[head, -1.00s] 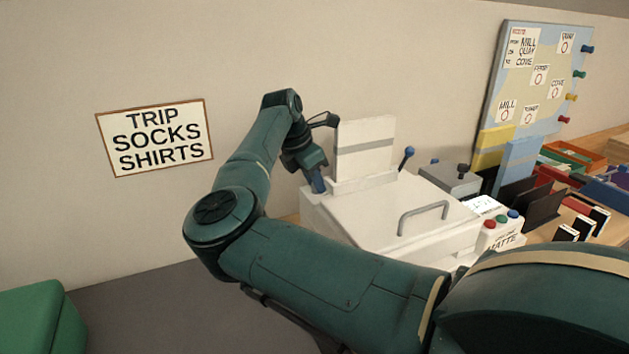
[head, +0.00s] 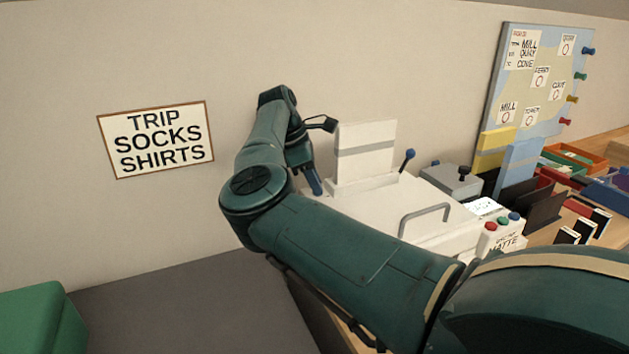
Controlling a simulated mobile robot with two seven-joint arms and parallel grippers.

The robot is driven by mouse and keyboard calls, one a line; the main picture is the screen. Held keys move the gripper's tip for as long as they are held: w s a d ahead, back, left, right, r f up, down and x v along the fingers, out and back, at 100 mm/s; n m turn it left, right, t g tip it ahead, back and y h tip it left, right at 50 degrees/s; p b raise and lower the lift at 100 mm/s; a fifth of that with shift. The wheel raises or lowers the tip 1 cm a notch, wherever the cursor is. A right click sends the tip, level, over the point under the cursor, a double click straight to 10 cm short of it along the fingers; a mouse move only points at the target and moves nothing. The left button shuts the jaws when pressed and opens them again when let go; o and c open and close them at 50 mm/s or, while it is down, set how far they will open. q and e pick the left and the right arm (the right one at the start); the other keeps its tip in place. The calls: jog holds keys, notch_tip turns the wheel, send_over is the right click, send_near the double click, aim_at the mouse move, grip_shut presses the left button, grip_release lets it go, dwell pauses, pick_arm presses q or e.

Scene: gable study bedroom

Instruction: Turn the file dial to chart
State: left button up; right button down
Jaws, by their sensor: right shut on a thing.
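My right gripper (head: 314,182) is at the left side of the white machine (head: 374,205), close to its upper left edge. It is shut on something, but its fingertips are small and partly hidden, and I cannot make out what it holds. A narrow blue part shows at its tip. I cannot identify the file dial or any "chart" marking; the machine's left side is largely hidden by my right arm. My left gripper is not in view.
A blue-knobbed lever (head: 408,160) and a grey handle (head: 425,217) are on the machine. A grey box with a black knob (head: 464,172) stands behind it. A map board (head: 540,85) and coloured trays (head: 575,160) are at right. A wall sign (head: 157,140) hangs at left.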

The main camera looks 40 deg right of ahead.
dwell(0.3)
jog(key=c, duration=1.5)
grip_release()
jog(key=shift+c, duration=0.2)
jog(key=p+v, duration=0.1)
jog(key=v, duration=1.2)
jog(key=shift+r+p, duration=0.15)
jog(key=shift+p, duration=0.25)
